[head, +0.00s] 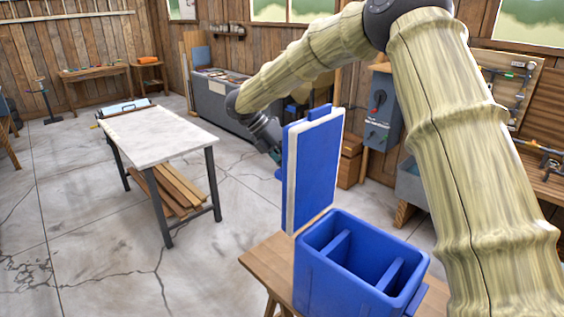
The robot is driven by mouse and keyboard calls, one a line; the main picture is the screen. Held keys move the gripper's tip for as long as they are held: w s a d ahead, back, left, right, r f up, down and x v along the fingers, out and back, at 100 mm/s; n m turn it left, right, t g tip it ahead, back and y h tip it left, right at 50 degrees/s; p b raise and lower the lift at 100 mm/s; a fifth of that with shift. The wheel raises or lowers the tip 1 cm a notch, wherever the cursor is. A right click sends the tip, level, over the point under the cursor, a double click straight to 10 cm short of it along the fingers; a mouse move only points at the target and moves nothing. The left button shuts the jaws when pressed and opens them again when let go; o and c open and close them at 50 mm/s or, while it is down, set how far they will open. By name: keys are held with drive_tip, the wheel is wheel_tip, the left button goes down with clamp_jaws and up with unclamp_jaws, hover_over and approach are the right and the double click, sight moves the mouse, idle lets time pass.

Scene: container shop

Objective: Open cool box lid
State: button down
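The blue cool box (345,285) stands on a wooden stand at the lower middle right of the head view. Its inside shows, with dividers across it and no contents that I can see. The blue lid with a pale edge (317,170) stands upright at the box's left side, above the rim. My gripper (277,158) is behind and left of the lid, at its far face. Its fingertips are largely hidden by the lid, so I cannot tell whether they touch it or are open or shut.
A white-topped table (160,132) with planks on its lower shelf stands to the left. A grey control box (381,110) and a workbench (540,175) are on the right. The wooden stand (268,262) shows left of the box. The cracked floor between is clear.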

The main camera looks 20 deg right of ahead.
drive_tip(key=shift+s+d+f, duration=0.1)
drive_tip(key=shift+f, duration=0.25)
drive_tip(key=c, duration=1.7)
unclamp_jaws()
drive_tip(key=o, duration=0.4)
drive_tip(key=shift+d, duration=0.2)
drive_tip(key=shift+a+r, duration=0.3)
drive_tip(key=shift+r, duration=0.05)
drive_tip(key=v, duration=1.1)
drive_tip(key=shift+w+r, duration=0.15)
drive_tip(key=shift+w, duration=0.15)
